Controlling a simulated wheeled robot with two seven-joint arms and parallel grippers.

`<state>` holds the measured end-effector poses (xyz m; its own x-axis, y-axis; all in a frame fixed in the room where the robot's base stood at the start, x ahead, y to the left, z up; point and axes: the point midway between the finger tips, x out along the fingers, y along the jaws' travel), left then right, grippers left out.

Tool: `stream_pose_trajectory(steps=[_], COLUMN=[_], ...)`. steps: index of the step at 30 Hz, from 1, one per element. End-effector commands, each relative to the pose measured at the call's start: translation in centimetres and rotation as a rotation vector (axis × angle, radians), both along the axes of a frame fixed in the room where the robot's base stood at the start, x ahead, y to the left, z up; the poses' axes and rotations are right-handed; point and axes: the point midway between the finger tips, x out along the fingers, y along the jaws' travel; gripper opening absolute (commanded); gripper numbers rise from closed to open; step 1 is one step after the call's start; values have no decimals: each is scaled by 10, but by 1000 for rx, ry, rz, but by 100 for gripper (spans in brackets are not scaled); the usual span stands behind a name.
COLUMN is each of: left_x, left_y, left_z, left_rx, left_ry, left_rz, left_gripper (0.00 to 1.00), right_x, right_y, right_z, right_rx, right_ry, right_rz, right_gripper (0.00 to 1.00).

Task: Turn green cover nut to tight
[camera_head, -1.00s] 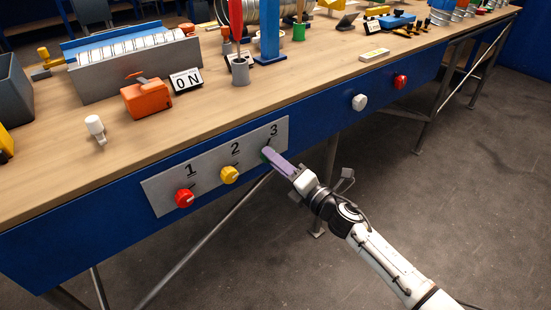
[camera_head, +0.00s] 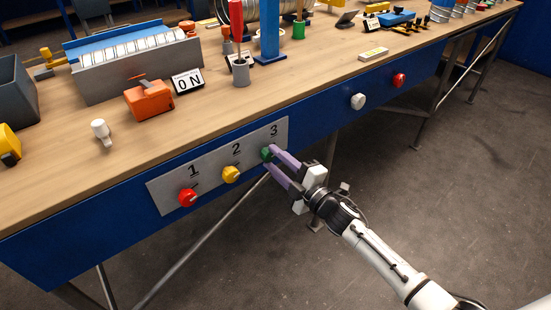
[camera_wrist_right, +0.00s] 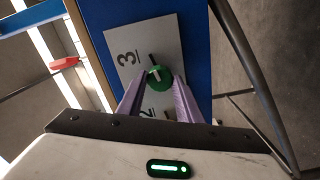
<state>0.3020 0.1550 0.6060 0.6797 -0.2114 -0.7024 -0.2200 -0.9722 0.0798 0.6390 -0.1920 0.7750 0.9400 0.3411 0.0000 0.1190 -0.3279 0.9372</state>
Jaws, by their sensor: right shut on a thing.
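The green cover nut (camera_head: 267,154) sits under the number 3 on the grey panel (camera_head: 215,178) at the bench's front. My right gripper (camera_head: 270,160) reaches it from the lower right, its two purple fingers on either side of the nut. In the right wrist view the round green nut (camera_wrist_right: 158,78) shows between the fingertips (camera_wrist_right: 158,84), which are shut on it. My left gripper is not in view.
A yellow knob (camera_head: 231,174) under 2 and a red knob (camera_head: 187,198) under 1 are on the same panel. A white knob (camera_head: 358,101) and another red knob (camera_head: 398,80) are further right. The floor in front of the bench is clear.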

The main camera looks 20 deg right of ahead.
Motion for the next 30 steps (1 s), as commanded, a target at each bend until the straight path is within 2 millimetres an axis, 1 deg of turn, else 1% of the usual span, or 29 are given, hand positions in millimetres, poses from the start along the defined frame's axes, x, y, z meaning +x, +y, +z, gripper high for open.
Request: stream_pose_trajectory(steps=[7,19,20,21,23,30], left_x=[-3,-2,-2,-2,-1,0], left_y=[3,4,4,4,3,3], left_z=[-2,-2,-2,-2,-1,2], left_rx=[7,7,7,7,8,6], left_ry=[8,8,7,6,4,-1], left_rz=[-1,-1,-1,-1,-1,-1], left_gripper=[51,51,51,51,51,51], right_x=[-1,-1,-1,-1,-1,0], right_y=[0,0,0,0,0,0], right_z=[-1,-1,-1,-1,-1,0], right_rx=[46,50,50,50,50,50], right_ry=[19,20,20,20,20,19], right_rz=[1,1,1,1,1,0], right_gripper=[10,10,34,41,51,51])
